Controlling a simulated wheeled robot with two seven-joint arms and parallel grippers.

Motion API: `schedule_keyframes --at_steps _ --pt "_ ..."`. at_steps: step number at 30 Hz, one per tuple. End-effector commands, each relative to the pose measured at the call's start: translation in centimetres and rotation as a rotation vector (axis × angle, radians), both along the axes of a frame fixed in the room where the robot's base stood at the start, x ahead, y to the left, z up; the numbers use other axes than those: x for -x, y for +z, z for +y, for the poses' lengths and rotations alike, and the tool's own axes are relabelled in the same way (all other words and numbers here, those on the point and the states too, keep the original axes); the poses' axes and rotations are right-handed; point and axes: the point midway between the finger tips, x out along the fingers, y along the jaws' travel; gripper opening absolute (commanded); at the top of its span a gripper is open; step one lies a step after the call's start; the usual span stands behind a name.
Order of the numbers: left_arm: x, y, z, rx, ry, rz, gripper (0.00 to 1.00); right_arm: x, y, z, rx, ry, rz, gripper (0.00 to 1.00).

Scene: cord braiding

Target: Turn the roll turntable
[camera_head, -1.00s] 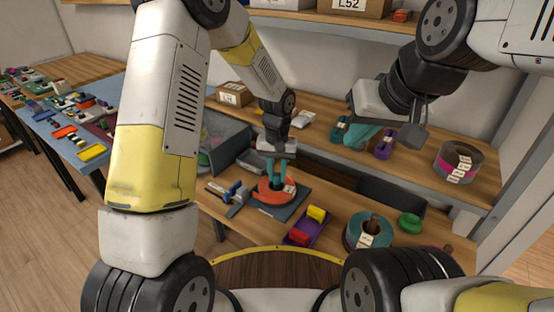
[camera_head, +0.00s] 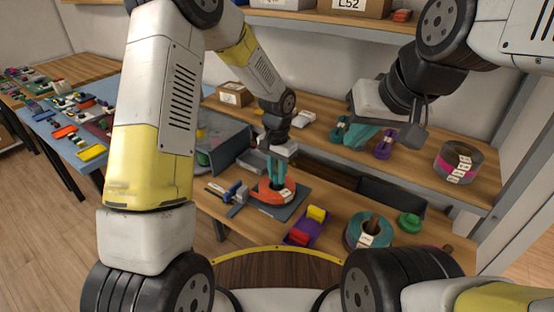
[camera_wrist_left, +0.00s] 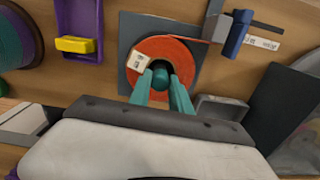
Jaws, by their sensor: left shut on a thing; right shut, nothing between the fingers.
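The roll turntable is a dark square plate (camera_head: 291,208) on the workbench with a flat orange roll (camera_head: 264,194) on it. The roll bears a white label and also shows in the left wrist view (camera_wrist_left: 179,49). My left gripper (camera_head: 276,180) points down at the roll's centre. In the left wrist view its teal fingers (camera_wrist_left: 160,84) are shut on the dark teal hub (camera_wrist_left: 160,72) in the roll's middle, the label beside one fingertip. My right gripper (camera_head: 356,138) is shut and empty, over the shelf at the right, its fingertips partly hard to make out.
A blue-handled tool (camera_head: 234,192) stands left of the plate. A purple tray (camera_head: 298,237) with yellow and red blocks lies to its right, then a teal roll (camera_head: 362,229) and a green piece (camera_head: 410,222). A grey bin (camera_head: 228,146) stands behind left.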

Motion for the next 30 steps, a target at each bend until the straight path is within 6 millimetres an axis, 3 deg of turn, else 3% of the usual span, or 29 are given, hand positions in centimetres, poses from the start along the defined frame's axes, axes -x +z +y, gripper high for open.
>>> schedule_keyframes --at_steps 30 --pt "-0.18 0.11 0.01 0.001 -0.507 -0.004 0.00 0.00 0.00 0.00 0.000 0.000 0.000 0.00"
